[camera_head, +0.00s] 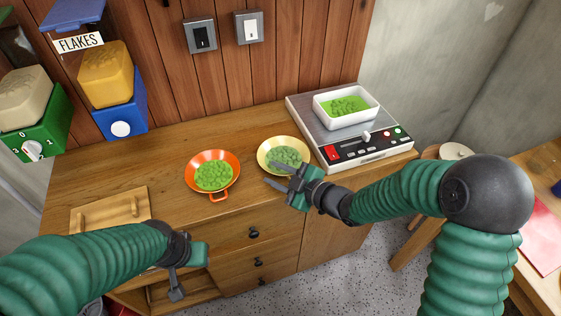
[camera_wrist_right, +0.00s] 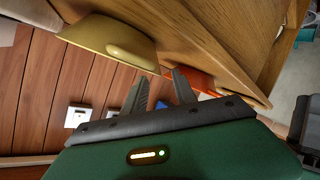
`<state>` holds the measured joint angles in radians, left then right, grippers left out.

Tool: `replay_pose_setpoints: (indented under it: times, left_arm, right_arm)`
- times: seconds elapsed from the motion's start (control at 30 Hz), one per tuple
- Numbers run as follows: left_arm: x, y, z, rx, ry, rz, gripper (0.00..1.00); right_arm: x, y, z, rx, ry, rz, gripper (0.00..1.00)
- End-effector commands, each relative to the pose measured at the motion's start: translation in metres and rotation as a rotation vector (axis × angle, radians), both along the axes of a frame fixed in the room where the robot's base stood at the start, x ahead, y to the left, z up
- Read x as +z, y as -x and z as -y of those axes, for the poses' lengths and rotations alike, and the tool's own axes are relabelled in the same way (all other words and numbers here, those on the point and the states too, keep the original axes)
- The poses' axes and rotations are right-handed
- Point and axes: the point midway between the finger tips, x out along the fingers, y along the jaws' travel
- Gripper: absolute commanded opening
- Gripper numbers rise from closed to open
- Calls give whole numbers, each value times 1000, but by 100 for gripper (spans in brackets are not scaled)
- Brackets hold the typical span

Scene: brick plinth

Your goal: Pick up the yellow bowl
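The yellow bowl (camera_head: 264,167) holds green pieces and stands on the wooden cabinet top, left of the scale. My right gripper (camera_head: 270,174) is at the bowl's near right side, its two fingers apart and pointing left. In the right wrist view the yellow bowl (camera_wrist_right: 112,42) is close to the open fingers (camera_wrist_right: 160,80), with nothing visibly held between them. I cannot tell whether a finger touches the rim. My left gripper (camera_head: 188,274) is low in front of the cabinet, away from the bowl, with its fingers apart and empty.
An orange pan (camera_head: 200,192) with green pieces stands left of the bowl. A scale (camera_head: 347,153) carries a white dish (camera_head: 352,121) at the back right. A wooden board (camera_head: 110,212) and dispensers (camera_head: 120,122) are at left. The cabinet's front edge is near my right gripper.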

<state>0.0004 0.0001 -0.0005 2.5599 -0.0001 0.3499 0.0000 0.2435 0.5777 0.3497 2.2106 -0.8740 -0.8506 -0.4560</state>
Motion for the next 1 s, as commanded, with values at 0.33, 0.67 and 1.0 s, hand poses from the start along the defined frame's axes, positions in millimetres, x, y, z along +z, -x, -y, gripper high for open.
replay_pose_setpoints:
  times: [0.33, 0.67, 1.0]
  left_arm:
    - [-4, 0, 0, -1, 0, 0, 36]
    - [-4, 0, 0, -1, 0, 0, 36]
    - [-4, 0, 0, -1, 0, 0, 36]
  right_arm:
    - [-14, -24, -23, -1, 0, -1, 33]
    - [-14, -24, -23, -1, 0, -1, 2]
    - [-15, -24, -23, -1, 2, -4, 0]
